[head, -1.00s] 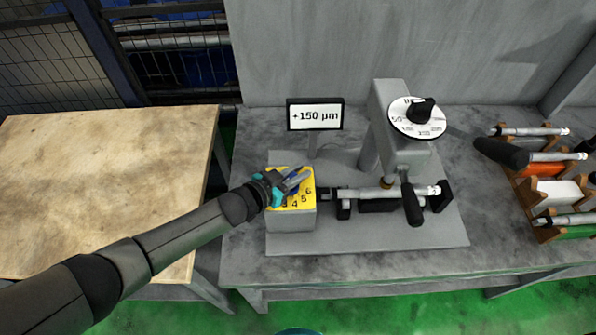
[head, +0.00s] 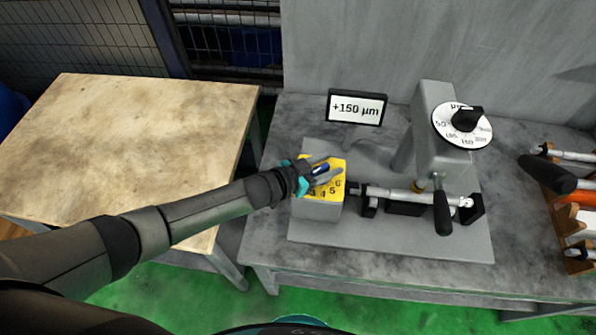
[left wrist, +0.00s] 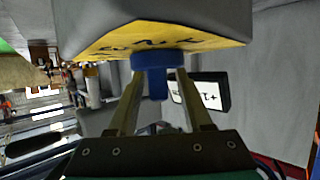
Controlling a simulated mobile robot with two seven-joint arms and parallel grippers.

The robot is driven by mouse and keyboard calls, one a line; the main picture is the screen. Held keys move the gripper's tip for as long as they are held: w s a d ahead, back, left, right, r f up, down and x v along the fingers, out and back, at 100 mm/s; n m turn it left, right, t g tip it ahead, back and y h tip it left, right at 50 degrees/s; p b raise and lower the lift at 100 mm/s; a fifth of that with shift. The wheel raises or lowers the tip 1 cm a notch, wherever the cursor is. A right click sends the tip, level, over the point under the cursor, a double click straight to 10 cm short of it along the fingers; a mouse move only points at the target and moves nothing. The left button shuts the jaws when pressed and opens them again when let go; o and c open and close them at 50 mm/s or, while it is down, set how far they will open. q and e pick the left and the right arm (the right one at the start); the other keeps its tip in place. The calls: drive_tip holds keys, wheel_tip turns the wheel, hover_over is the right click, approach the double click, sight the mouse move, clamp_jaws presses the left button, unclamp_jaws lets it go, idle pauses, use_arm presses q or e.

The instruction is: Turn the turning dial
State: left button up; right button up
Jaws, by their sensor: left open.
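The turning dial shows as a yellow numbered face (head: 334,189) on top of a grey box at the left end of the grinder, with a blue knob (head: 320,168) on it. In the left wrist view the blue knob (left wrist: 158,60) has a round base and a narrow grip that points between my fingers. My left gripper (head: 326,172) is over the yellow face. In the left wrist view it (left wrist: 160,90) is open, with one finger on each side of the knob's grip and gaps visible. My fingers partly hide the knob and some numbers in the head view. My right gripper is not seen.
A display (head: 356,107) behind the dial reads +150 µm. A white dial with a black knob (head: 467,117) tops the grinder column. A shaft with a black handle (head: 442,213) lies right of the box. A wooden table (head: 120,140) stands clear at left.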

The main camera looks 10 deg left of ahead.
use_arm(q)
drive_tip(key=p+v, duration=0.1)
drive_tip(key=v, duration=1.3)
drive_tip(key=shift+d, duration=0.15)
